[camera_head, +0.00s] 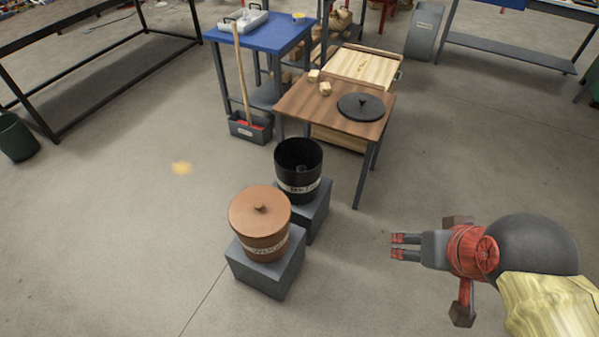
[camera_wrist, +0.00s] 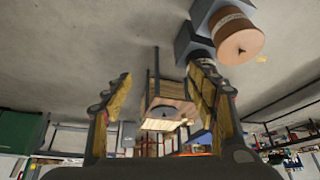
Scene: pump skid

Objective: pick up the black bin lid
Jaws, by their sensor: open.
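The black bin lid (camera_head: 361,106) is a flat dark disc with a small knob. It lies on the brown wooden table (camera_head: 310,105) towards its right end. In the wrist view the lid (camera_wrist: 163,111) is a small dark patch between my fingers in the distance. The open black bin (camera_head: 298,160) stands on a grey block, without a cover. My gripper (camera_head: 406,247) is open and empty, over bare floor at the lower right, well apart from the lid. In the wrist view its two yellow-padded fingers (camera_wrist: 160,95) stand wide apart.
A brown bin with its lid on (camera_head: 260,222) stands on a grey block (camera_head: 267,265) in front of the black bin. Small wooden blocks (camera_head: 325,88) lie on the table. A blue table (camera_head: 262,35) and a broom (camera_head: 241,70) stand behind. Floor right of the table is clear.

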